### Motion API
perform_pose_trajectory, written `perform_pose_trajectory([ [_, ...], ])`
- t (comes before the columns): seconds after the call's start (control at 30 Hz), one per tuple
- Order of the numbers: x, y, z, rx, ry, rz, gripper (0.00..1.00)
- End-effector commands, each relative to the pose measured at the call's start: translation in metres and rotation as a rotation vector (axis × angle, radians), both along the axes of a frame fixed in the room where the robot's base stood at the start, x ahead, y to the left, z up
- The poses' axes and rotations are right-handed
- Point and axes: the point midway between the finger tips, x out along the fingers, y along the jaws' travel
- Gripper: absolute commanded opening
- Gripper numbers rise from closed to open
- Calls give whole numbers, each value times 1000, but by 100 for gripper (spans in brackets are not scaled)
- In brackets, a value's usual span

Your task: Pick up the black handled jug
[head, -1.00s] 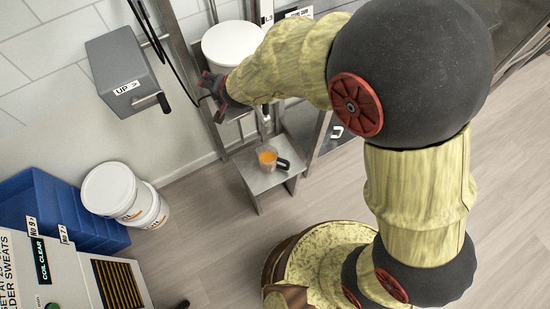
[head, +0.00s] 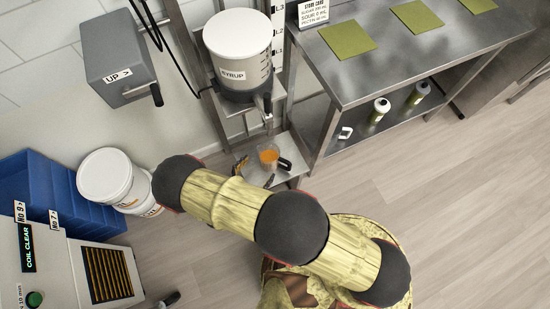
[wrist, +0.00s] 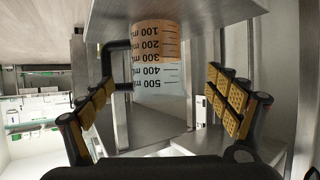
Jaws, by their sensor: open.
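The jug (head: 268,156) is clear with orange liquid and a black handle (head: 285,164) on its right. It stands on a low metal shelf (head: 291,182). In the wrist view, the jug (wrist: 154,45) appears upside down, with a printed millilitre scale, and its handle (wrist: 107,64) is at left. My gripper (head: 255,173) is open and empty at the jug's near left side. In the wrist view, my gripper (wrist: 163,88) has its yellow-padded fingers spread, with the jug ahead between them and the handle close to the left finger. I cannot tell whether they touch.
A white syrup tank (head: 238,47) with a spout stands above the shelf. A metal table (head: 385,65) with green mats is at right, with bottles on its lower shelf. A grey crank box (head: 118,57), white buckets (head: 105,176) and blue bins (head: 35,190) are at left. The floor at right is clear.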

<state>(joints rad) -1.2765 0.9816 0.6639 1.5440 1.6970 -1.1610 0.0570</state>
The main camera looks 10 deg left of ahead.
Motion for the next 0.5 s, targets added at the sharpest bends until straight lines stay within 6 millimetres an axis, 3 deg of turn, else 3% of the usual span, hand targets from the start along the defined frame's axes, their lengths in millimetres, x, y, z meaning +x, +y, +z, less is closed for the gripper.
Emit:
perform_pose_trajectory([
  [0.5, 45, -28, -21, -10, -8, -8, 89],
])
